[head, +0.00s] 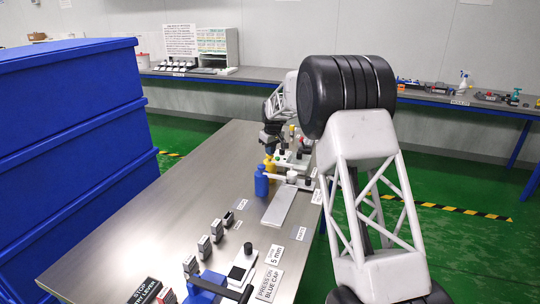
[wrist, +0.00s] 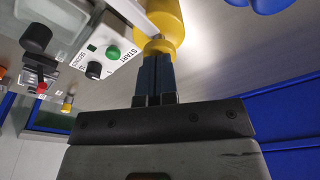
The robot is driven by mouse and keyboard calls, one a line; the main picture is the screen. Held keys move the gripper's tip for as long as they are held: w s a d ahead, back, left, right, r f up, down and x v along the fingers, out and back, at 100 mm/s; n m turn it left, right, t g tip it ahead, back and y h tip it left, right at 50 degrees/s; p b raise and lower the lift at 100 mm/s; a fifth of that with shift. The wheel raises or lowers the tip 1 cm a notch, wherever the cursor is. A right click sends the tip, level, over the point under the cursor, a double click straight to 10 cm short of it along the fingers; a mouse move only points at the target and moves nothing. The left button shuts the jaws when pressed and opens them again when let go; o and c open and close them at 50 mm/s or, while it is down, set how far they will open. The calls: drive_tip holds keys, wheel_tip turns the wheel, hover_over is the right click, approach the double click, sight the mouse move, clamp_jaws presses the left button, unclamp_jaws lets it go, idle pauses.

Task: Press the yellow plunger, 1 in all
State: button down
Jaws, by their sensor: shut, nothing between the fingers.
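In the head view the fingertips are not clearly seen.
A pale plate (head: 279,207) lies on the steel table (head: 180,205). Blue bins (head: 70,130) stand at the left. The table's left middle is clear.

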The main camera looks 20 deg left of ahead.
drive_tip(key=shift+f, duration=0.5)
idle(0.4)
drive_tip(key=shift+r, duration=3.5)
drive_tip(key=shift+r, duration=0.1)
